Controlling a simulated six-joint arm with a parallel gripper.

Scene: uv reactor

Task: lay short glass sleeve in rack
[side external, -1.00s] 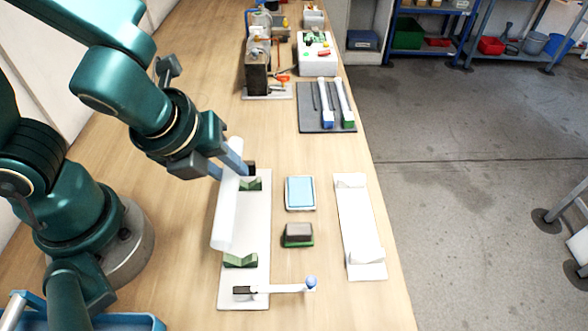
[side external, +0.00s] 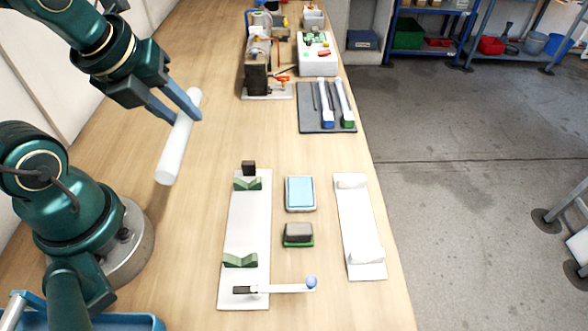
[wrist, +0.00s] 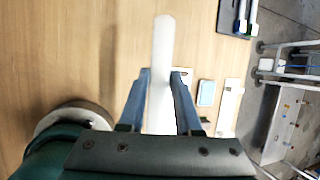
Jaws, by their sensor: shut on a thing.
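The white glass sleeve (side external: 174,152) is a smooth tube held tilted above the bench, left of the boards. My gripper (side external: 186,118) is shut on it near its upper end in the side view. In the wrist view, the sleeve (wrist: 163,40) runs between the two blue fingers of my gripper (wrist: 161,75). A white board with two green V-blocks (side external: 247,215) lies below and to the right, its V-blocks empty. A second white board with a raised white support at each end (side external: 358,218) lies farther right, empty. I cannot tell which is the rack.
A white arm with a blue knob (side external: 311,282) crosses the near end of the V-block board. A light-blue pad (side external: 300,193) and a dark block on green (side external: 298,233) sit between the boards. A grey mat (side external: 309,112) with two capped tubes lies farther back.

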